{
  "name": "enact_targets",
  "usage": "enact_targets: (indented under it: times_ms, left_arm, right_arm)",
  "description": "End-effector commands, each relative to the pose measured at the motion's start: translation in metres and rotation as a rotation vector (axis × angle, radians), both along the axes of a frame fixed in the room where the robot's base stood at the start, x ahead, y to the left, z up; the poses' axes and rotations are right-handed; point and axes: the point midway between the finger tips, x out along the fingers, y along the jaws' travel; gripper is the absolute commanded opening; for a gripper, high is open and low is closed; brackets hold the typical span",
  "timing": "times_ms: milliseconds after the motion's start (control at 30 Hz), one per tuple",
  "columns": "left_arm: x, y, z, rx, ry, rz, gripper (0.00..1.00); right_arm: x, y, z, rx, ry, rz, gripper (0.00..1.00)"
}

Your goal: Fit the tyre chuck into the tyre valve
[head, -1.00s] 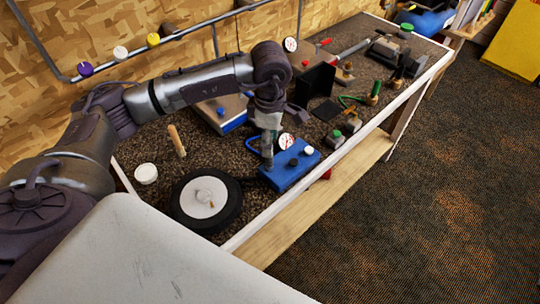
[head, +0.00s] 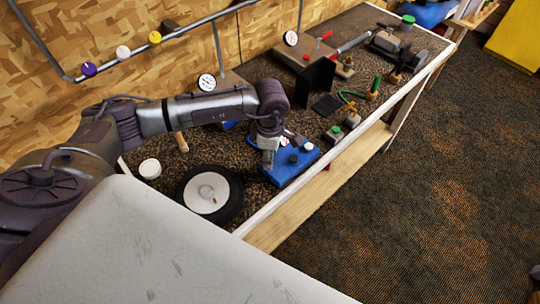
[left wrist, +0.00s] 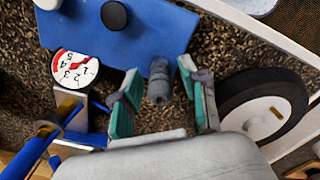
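The tyre (head: 236,206) is a black wheel with a white hub, lying flat on the bench's near end. A small brass-coloured part, perhaps the valve, stands on the hub (head: 207,190). The tyre also shows at the right of the left wrist view (left wrist: 232,100). A grey cylindrical piece (left wrist: 159,82), seemingly the tyre chuck, is at the edge of the blue base (head: 287,168). My left gripper (left wrist: 165,92) is open around it. Its teal-padded fingers stand on both sides with gaps. In the head view the left gripper (head: 268,160) partly hides the chuck. My right gripper is out of view.
A dial gauge (left wrist: 75,70) and a blue hose (left wrist: 30,152) are beside the base. A white round pot (head: 150,169) and a wooden handle (head: 181,142) lie behind the tyre. Tools and blocks crowd the far bench. A white edge strip (head: 300,180) runs along the front.

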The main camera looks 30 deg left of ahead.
Motion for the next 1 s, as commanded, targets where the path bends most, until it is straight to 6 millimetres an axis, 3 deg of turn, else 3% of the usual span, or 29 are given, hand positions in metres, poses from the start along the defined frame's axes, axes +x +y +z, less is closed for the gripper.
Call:
enact_targets:
  times_ms: [33,233,667,900,1000]
  left_arm:
    - [0.000,0.000,0.000,0.000,0.000,0.000,0.31]
    - [0.000,0.000,0.001,0.000,0.000,0.000,0.00]
    - [0.001,0.000,0.005,0.000,-0.001,0.000,0.00]
    - [0.002,0.000,0.035,0.000,-0.007,-0.001,0.00]
    - [0.000,-0.021,0.048,-0.005,-0.006,-0.008,0.00]
  right_arm:
    - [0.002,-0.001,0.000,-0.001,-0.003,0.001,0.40]
    - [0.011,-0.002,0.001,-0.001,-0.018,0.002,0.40]
    - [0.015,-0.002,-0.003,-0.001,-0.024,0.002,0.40]
    - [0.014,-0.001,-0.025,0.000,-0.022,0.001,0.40]
    - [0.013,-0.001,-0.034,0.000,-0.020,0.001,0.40]
